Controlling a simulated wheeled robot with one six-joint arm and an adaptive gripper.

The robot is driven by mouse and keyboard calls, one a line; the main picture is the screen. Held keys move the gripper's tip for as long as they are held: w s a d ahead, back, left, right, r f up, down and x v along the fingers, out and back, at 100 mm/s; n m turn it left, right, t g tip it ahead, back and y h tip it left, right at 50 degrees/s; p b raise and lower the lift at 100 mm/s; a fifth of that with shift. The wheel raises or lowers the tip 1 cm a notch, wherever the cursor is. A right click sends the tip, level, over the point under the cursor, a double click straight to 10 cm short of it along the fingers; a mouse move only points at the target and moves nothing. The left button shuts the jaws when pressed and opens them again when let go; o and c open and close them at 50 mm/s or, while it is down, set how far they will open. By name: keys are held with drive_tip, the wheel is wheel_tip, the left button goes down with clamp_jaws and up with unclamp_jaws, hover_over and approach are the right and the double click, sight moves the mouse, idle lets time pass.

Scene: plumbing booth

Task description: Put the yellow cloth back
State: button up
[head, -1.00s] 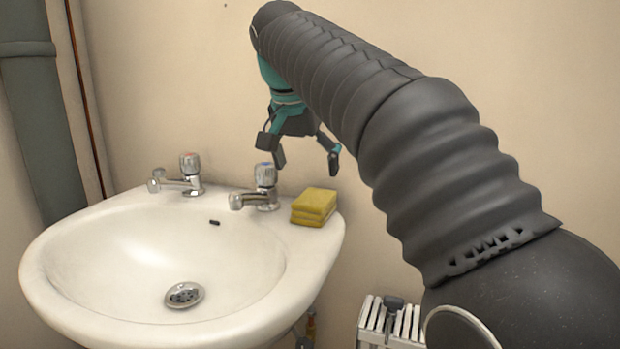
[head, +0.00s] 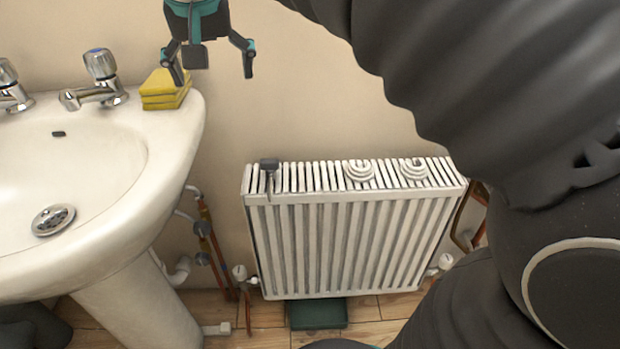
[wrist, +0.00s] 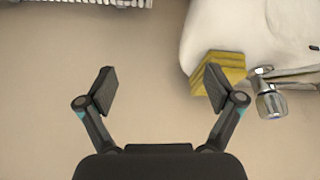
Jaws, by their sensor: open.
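The yellow cloth (head: 165,89) lies folded in a stack on the right back corner of the white sink (head: 180,130), beside a tap. It also shows in the wrist view (wrist: 222,72), to the right and partly behind one finger. My gripper (head: 212,78) is open and empty. In the head view it hangs in front of the wall, a little above and to the right of the cloth. In the wrist view the open fingers (wrist: 155,85) have bare wall between them.
Two taps (head: 100,80) stand along the sink's back edge. A white radiator (head: 345,240) is on the wall to the right, with a dark tool (head: 269,170) and two white coils (head: 360,170) on its top. Pipes (head: 205,240) run below the sink. A green box (head: 317,313) sits beneath the radiator.

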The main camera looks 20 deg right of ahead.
drive_tip(key=s+d+f+n, duration=0.1)
drive_tip(key=s+d+f, duration=0.3)
drive_tip(key=s+f, duration=0.4)
drive_tip(key=s+d+f+n+t, duration=0.1)
drive_tip(key=s+d+f, duration=0.3)
drive_tip(key=s+f, duration=0.5)
wheel_tip(320, 180, down, 4)
drive_tip(key=shift+d+f+y, duration=0.25)
drive_tip(key=shift+d+y, duration=0.1)
drive_tip(key=shift+y, duration=0.05)
